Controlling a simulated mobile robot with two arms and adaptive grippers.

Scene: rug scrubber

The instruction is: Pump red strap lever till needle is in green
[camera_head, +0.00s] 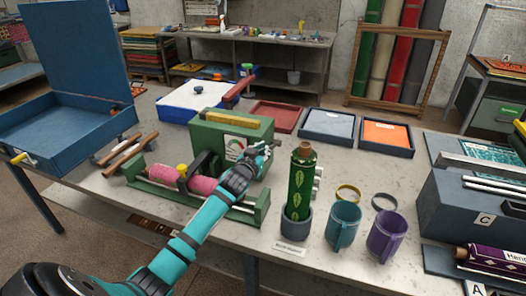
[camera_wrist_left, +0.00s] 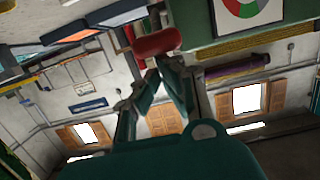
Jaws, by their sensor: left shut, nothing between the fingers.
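The green machine box (camera_head: 207,138) stands on the table with a yellow strip on top. A round dial (camera_head: 235,146) with red and green sectors is on its front; the needle is too small to make out. The dial also shows at the top of the left wrist view (camera_wrist_left: 243,10). A red lever (camera_head: 240,87) sticks up behind the box; a red grip (camera_wrist_left: 156,42) shows just beyond my fingertips in the left wrist view. My left gripper (camera_head: 266,152) is shut and empty in front of the box, right of the dial. My right gripper is out of view.
Pink rollers (camera_head: 203,185) on a green frame lie under my left arm. A blue case (camera_head: 50,115) is at left.

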